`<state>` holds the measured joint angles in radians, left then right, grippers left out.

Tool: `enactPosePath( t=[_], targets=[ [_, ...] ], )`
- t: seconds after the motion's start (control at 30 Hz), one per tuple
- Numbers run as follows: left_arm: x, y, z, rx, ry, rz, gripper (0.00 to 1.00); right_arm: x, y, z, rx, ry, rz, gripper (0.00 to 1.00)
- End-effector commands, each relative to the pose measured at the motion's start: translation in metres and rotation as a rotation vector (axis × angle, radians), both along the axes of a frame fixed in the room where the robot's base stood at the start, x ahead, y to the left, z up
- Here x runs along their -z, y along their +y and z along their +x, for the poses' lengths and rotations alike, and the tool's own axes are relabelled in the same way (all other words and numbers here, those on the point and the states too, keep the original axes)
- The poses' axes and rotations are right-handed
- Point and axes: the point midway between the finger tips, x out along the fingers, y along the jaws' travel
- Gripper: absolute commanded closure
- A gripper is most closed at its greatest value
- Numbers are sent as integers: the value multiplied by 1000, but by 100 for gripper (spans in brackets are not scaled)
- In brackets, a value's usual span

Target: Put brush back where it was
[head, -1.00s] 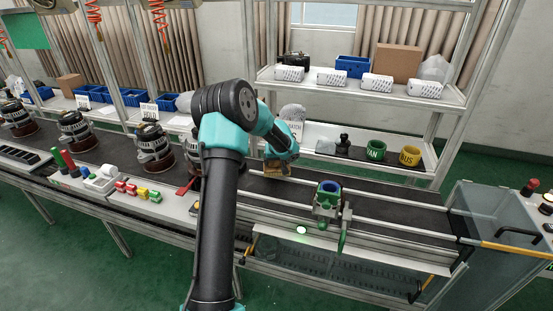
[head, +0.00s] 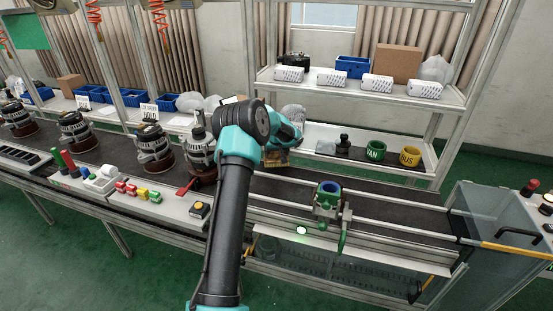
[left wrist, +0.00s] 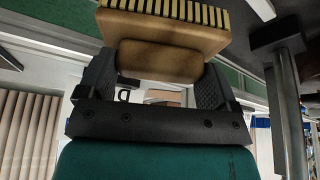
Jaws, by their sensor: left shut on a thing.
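A wooden brush (left wrist: 165,60) with a row of pale bristles fills the top of the left wrist view. The two dark fingers of my left gripper (left wrist: 160,82) are shut on its narrower wooden grip. In the head view, a bit of the brush (head: 276,159) shows below my teal left hand, above the dark belt and in front of the lower shelf. My arm hides part of this area, and the fingers hardly show there. My right gripper is not in view.
A green fixture with a blue ring (head: 328,190) stands on the belt to the right. Several alternators (head: 153,147) line the left.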

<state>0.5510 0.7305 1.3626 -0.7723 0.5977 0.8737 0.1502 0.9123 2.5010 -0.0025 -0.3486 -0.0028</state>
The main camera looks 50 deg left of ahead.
Motion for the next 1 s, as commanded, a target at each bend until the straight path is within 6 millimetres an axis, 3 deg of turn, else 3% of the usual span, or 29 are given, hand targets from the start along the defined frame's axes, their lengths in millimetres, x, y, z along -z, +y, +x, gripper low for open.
enactPosePath(
  t=[0.3,0.73,0.77,0.9,1.0],
  targets=[
    [33,0,-1,0,2,-1,37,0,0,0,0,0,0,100],
    [37,0,0,0,1,0,37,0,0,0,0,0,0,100],
    [37,0,0,0,1,0,12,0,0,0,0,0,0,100],
    [37,0,0,0,1,0,0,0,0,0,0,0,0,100],
    [37,0,0,0,1,0,0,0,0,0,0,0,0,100]
  ],
)
